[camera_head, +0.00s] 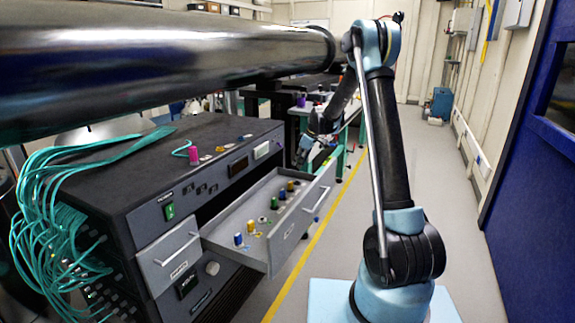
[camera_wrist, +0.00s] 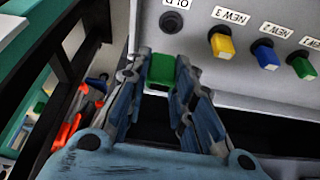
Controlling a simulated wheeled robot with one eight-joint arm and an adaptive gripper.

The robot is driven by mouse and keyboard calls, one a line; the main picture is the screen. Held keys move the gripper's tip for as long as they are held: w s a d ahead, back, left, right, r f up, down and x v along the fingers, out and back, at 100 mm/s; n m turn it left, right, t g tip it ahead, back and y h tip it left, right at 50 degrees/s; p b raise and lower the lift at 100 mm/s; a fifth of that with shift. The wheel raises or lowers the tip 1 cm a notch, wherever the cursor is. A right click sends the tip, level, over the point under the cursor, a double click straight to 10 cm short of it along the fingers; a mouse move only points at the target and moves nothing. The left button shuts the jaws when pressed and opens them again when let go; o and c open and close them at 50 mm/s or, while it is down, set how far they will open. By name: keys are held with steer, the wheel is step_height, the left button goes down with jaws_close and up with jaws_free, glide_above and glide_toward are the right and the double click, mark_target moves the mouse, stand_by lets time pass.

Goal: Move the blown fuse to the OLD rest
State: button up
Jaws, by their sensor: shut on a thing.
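My gripper (camera_wrist: 161,72) is shut on a green fuse (camera_wrist: 161,69) in the wrist view; only its green end shows between the fingertips. The OLD rest (camera_wrist: 173,21) is a dark round hole under the OLD label, just above the held fuse in the picture. I cannot tell the height of the fuse over the grey surface. To the right stand a yellow fuse (camera_wrist: 223,43) at NEW 3, a blue fuse (camera_wrist: 266,56) at NEW 2 and a green-topped fuse (camera_wrist: 303,67) at the third NEW label. In the head view my gripper (camera_head: 306,145) is small beyond the drawer.
An open grey drawer (camera_head: 285,241) with several coloured fuses juts from the dark cabinet (camera_head: 155,215). Teal cables (camera_head: 45,215) hang at its left. A large metal pipe (camera_head: 150,65) crosses above. Orange-handled things (camera_wrist: 68,130) lie at the wrist view's left. The floor at right is clear.

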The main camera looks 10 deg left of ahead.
steer(key=shift+s+a+f, duration=0.15)
steer(key=shift+a, duration=0.35)
steer(key=shift+f, duration=0.25)
glide_above(297, 182)
steer(key=shift+f, duration=3.05)
steer(key=shift+s+d+f, duration=0.1)
steer(key=shift+s+f, duration=0.05)
steer(key=shift+f, duration=0.35)
steer(key=o, duration=1)
steer(key=shift+c, duration=0.2)
steer(key=shift+r, duration=0.15)
